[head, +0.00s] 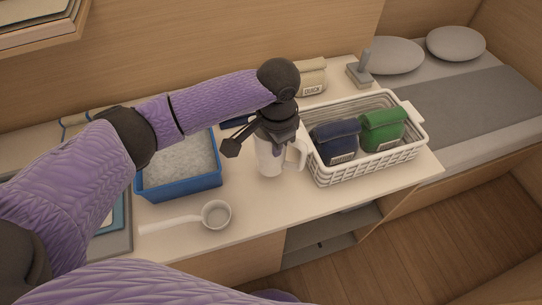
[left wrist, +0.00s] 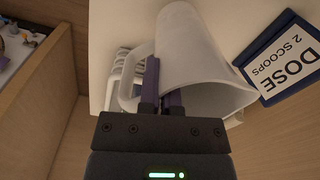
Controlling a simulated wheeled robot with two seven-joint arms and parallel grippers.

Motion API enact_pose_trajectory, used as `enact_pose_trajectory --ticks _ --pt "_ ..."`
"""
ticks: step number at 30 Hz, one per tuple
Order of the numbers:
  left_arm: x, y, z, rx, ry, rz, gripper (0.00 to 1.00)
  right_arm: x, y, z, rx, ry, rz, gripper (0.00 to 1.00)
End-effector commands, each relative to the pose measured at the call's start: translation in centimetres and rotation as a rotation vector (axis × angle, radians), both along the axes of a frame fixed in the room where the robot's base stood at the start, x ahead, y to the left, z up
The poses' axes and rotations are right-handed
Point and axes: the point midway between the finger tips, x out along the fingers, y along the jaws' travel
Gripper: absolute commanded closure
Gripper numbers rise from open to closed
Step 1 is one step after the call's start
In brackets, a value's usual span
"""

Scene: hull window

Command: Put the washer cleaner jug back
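A white jug (head: 268,158) with a handle at its right is at the counter's middle, between a blue tub and a white basket. In the head view my left gripper (head: 275,138) comes down over its top and hides much of the rim. In the left wrist view the jug (left wrist: 192,45) shows its open mouth. The fingers of my left gripper (left wrist: 163,88) straddle its wall on the handle side, one inside the mouth and one outside, with only a narrow gap between them. I cannot tell whether the jug's base touches the counter. My right gripper is not in view.
The blue tub (head: 180,188) holds white powder. A white scoop (head: 216,214) lies in front. The white basket (head: 372,164) holds a navy pouch (head: 335,141) and a green pouch (head: 382,129). A "DOSE 2 SCOOPS" card (left wrist: 285,68) stands close behind the jug. A beige pouch (head: 311,78) is farther back.

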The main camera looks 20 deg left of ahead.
Motion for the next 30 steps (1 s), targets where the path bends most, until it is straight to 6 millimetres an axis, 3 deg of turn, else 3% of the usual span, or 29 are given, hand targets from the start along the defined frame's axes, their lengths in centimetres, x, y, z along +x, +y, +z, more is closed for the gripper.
enact_pose_trajectory --ticks 7,16,21,30 --pt "0.0 0.0 -4.2 0.001 0.000 0.001 1.00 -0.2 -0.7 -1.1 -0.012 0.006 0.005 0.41" --pt "0.0 0.0 -4.3 -0.001 -0.001 0.002 1.00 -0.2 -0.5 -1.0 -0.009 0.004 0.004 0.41" --pt "0.0 0.0 -4.2 0.000 -0.001 0.002 0.62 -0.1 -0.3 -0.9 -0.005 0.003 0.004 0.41" --pt "0.0 0.0 -4.0 0.001 -0.002 0.002 0.61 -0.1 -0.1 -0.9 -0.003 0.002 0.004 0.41"
